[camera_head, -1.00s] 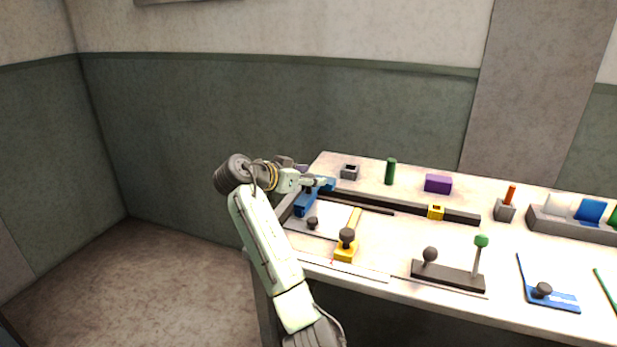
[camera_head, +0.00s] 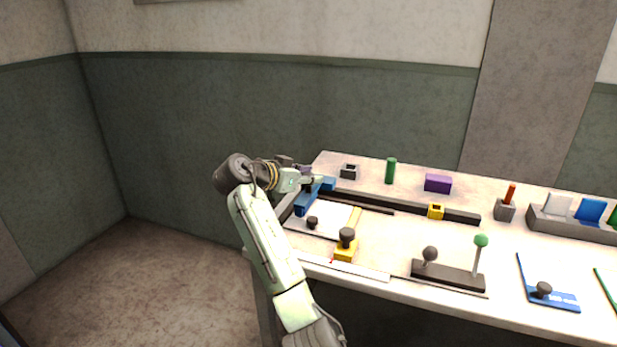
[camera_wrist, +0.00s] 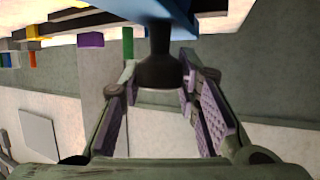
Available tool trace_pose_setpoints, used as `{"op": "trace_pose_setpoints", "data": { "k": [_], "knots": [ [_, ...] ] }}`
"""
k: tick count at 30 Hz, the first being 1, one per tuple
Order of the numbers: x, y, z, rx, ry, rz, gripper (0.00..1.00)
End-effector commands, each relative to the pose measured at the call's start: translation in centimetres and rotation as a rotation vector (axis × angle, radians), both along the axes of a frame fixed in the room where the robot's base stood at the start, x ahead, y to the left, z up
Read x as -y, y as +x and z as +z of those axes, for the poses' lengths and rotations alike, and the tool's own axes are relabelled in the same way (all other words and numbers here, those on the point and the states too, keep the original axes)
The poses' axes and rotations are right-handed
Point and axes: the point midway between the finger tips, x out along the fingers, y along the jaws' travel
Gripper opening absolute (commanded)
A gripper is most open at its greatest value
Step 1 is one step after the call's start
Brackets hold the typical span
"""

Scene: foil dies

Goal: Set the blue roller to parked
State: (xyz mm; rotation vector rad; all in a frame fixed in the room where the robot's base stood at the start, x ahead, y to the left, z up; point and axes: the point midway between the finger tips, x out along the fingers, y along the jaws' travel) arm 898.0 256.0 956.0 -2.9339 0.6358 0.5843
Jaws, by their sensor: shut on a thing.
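The blue roller (camera_head: 306,203) is a long blue bar at the left end of the table, across a dark rail. My gripper (camera_head: 316,181) is at it, reaching in from the left. In the wrist view the roller's blue underside (camera_wrist: 180,14) is at the top, and a dark knob (camera_wrist: 158,72) stands out from it between my finger pads. My gripper (camera_wrist: 163,84) is shut on this knob. The knob is mostly hidden by my gripper in the head view.
A dark rail (camera_head: 460,216) with a yellow block (camera_head: 436,211) runs right from the roller. In front are a yellow slider with a dark knob (camera_head: 347,236) and a lever base (camera_head: 447,275). A grey socket (camera_head: 349,172), green cylinder (camera_head: 391,171) and purple block (camera_head: 438,184) stand behind.

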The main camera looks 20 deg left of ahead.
Motion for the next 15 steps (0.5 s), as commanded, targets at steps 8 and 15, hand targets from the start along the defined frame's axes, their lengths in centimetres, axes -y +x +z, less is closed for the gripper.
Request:
{"op": "trace_pose_setpoints", "data": {
  "k": [8, 15],
  "knots": [
    [3.9, -0.1, -0.5, -0.001, 0.003, -0.003, 0.00],
    [10.8, -0.3, -0.3, -0.001, 0.003, -0.005, 0.00]
  ]
}}
